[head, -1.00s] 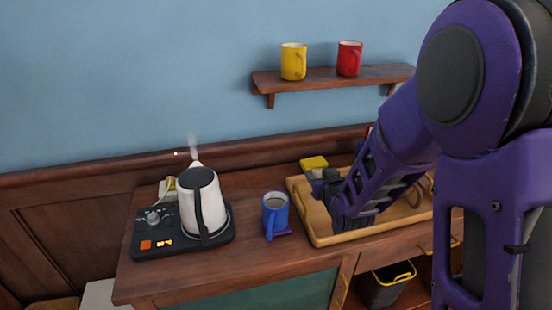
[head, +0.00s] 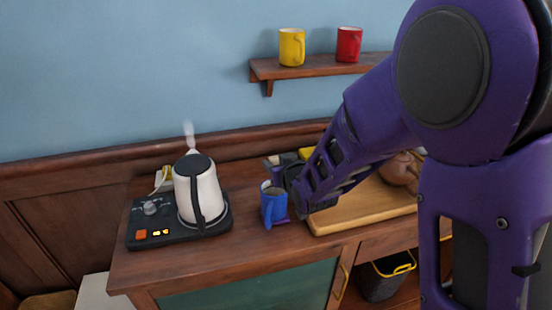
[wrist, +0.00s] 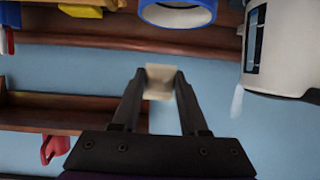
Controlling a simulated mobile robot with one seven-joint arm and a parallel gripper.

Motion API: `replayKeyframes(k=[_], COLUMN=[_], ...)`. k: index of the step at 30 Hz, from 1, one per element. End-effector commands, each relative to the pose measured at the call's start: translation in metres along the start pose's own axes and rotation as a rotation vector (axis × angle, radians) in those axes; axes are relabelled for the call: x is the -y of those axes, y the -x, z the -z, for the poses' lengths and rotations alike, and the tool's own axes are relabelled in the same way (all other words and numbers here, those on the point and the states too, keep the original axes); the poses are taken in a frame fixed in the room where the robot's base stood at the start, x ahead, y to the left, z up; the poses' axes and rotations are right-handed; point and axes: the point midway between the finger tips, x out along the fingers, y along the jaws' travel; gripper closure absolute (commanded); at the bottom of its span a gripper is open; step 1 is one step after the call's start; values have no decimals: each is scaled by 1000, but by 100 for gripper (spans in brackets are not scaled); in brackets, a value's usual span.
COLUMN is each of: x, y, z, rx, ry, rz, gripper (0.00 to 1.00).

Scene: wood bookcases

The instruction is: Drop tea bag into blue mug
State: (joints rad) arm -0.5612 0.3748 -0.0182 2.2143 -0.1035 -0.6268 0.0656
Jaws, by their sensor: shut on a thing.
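The blue mug (head: 272,206) stands upright on the wooden counter, right of the kettle. Part of its blue rim (wrist: 177,14) shows at the top of the wrist view. My gripper (wrist: 160,80) is shut on a small pale tea bag (wrist: 159,92), held between its fingertips. In the head view my gripper (head: 274,163) is just above and behind the mug, apart from the tray. The tea bag is too small there to make out clearly. The wrist view shows the bag close to the mug but not inside it.
A steaming white kettle (head: 207,191) sits on a black base (head: 148,238) left of the mug. A wooden tray (head: 345,218) is at the right, partly hidden by my arm. Yellow (head: 291,46) and red (head: 349,44) mugs stand on the wall shelf (head: 315,70).

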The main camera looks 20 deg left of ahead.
Motion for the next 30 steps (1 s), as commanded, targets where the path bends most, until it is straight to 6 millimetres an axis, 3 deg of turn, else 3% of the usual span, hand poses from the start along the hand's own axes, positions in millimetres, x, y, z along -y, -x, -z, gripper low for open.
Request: replayKeyframes(k=[10, 11, 16, 30], x=[0, 0, 0, 0], y=[-3, -3, -3, -3], z=[-6, -6, -6, -4], rx=[-1, -1, -1, -2], ry=[0, 0, 0, 0], rz=[0, 0, 0, 0], gripper=[100, 53, 22, 22])
